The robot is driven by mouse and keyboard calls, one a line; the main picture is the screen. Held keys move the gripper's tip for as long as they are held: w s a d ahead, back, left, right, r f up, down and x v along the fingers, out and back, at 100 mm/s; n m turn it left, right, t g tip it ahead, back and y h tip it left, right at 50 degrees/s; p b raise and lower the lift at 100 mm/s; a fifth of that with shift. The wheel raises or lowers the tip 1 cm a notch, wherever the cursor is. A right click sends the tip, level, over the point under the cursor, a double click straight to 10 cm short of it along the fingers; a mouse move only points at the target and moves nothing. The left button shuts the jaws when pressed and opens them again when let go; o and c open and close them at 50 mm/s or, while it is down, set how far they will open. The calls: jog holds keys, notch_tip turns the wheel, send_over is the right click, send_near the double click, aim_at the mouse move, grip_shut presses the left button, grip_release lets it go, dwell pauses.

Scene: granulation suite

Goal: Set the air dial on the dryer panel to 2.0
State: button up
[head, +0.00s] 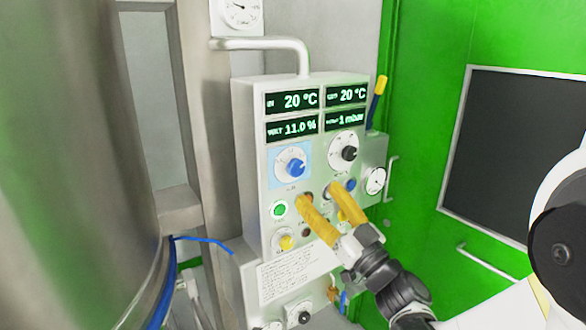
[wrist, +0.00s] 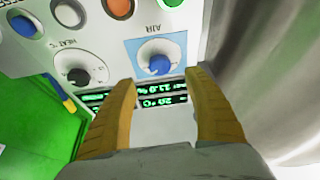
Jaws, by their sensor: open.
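The dryer panel (head: 250,190) is a pale box with dark displays at its top, in the middle of the head view. The air dial (head: 292,167) is a blue knob on a white scale inside a light blue square. It also shows in the wrist view (wrist: 159,64), upside down and labelled AIR; its set value is too small to read. My gripper (head: 317,190) has two yellow fingers, open and empty, in front of the panel below the dial in the head view. In the wrist view the fingers (wrist: 163,80) stand apart, with the dial beyond and between their tips.
A black heat knob (head: 349,153) sits right of the air dial. A green button (head: 279,209) and a yellow knob (head: 286,242) lie below it. A gauge (head: 375,180) is on the panel's right side. A large steel vessel (head: 75,170) stands at left, a green door (head: 430,130) at right.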

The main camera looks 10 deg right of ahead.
aim_at(298, 170)
jog(key=x, duration=0.9)
jog(key=shift+w+r+b, duration=0.1)
jog(key=shift+b, duration=0.3)
jog(key=c, duration=1.2)
